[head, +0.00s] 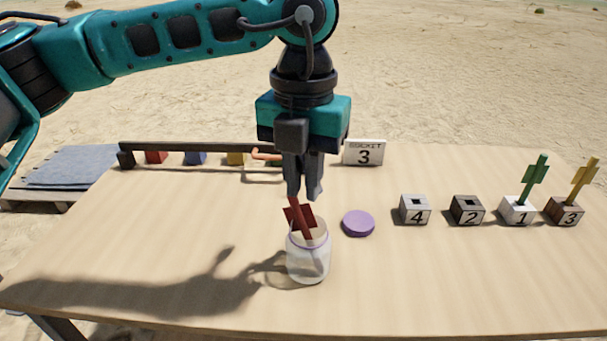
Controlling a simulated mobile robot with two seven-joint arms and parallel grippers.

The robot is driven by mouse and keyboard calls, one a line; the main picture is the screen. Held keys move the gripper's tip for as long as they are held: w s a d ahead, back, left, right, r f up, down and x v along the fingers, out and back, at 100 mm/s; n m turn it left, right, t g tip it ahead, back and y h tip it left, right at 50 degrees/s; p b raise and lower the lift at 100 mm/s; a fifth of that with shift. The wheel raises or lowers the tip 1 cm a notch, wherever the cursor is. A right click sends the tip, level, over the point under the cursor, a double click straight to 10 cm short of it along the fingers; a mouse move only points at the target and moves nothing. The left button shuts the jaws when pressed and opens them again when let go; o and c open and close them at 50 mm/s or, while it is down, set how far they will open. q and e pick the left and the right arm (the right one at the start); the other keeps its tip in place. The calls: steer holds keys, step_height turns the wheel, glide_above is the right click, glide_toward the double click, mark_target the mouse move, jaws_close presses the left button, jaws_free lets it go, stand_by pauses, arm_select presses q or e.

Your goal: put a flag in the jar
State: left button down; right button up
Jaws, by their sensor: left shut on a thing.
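A clear glass jar (308,262) stands open on the table near its front middle. My left gripper (305,195) points straight down above the jar and is shut on a dark red flag (299,218). The flag is tilted, and its lower part shows at the jar's mouth; whether it touches the jar I cannot tell. A green flag (535,177) stands in the white block marked 1 (517,211). A yellow flag (583,178) stands in the brown block marked 3 (564,211). My right gripper is not in view.
A purple lid (358,223) lies right of the jar. Empty-topped blocks marked 4 (415,210) and 2 (467,210) stand further right. Behind are a sign reading 3 (364,153) and a dark rail (190,147) with coloured blocks. The table's front left (130,260) is clear.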

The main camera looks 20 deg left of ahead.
mark_target(308, 249)
arm_select(q)
steer(key=shift+f+b, duration=0.55)
steer(key=shift+f, duration=0.2)
steer(key=shift+f+b, duration=1)
steer(key=shift+f, duration=0.1)
steer(key=shift+f, duration=0.15)
steer(key=c, duration=1)
jaws_free()
